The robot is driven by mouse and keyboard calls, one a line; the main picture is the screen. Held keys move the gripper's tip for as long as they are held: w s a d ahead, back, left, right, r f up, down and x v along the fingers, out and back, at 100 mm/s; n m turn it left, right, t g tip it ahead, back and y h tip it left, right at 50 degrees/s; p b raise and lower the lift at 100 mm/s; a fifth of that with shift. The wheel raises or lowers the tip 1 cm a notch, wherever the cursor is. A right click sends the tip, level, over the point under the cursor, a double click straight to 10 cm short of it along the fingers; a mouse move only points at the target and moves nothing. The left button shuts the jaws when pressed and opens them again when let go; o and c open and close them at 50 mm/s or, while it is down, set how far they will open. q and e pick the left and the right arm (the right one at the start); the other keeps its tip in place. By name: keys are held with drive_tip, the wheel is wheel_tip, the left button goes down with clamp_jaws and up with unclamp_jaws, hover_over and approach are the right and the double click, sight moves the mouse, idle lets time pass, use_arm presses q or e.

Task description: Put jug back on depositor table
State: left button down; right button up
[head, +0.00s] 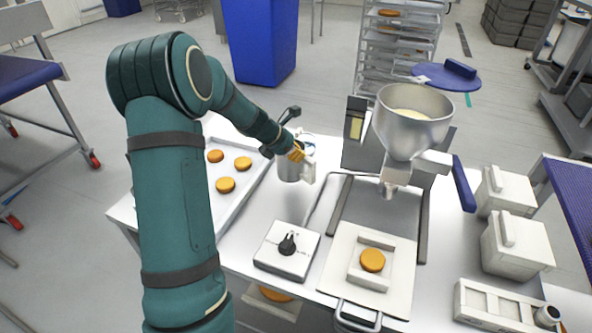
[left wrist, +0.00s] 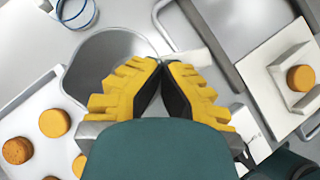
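The jug (head: 287,170) is a grey metal vessel with a white handle (head: 308,171). It is upright at the white depositor table (head: 232,255), between the tray and the depositor; I cannot tell whether its base touches the table. In the left wrist view the jug's round opening (left wrist: 108,52) lies left of the fingers, and the handle (left wrist: 187,60) shows at the fingertips. My left gripper (head: 297,152), with yellow fingers (left wrist: 164,64), points down with its tips closed together at the handle. The fingers hide the gripped part. My right gripper is not in view.
The depositor (head: 411,122) with its steel hopper stands right of the jug. Below it, a filled round (head: 372,260) sits on a white plate. A tray (head: 232,203) with several rounds lies left. A control box (head: 286,250) is in front. White containers (head: 517,245) stand right.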

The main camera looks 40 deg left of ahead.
sight(298, 166)
use_arm(q)
drive_tip(key=shift+f+b, duration=0.9)
drive_tip(key=shift+f, duration=1.3)
drive_tip(key=shift+f, duration=0.15)
drive_tip(key=c, duration=1.1)
unclamp_jaws()
drive_tip(key=shift+c, duration=0.2)
drive_tip(key=shift+s+r, duration=0.15)
drive_tip(key=shift+r, duration=0.3)
drive_tip(key=p+v, duration=0.3)
drive_tip(key=v, duration=0.8)
drive_tip(key=shift+p, duration=0.3)
drive_tip(key=shift+s, duration=0.1)
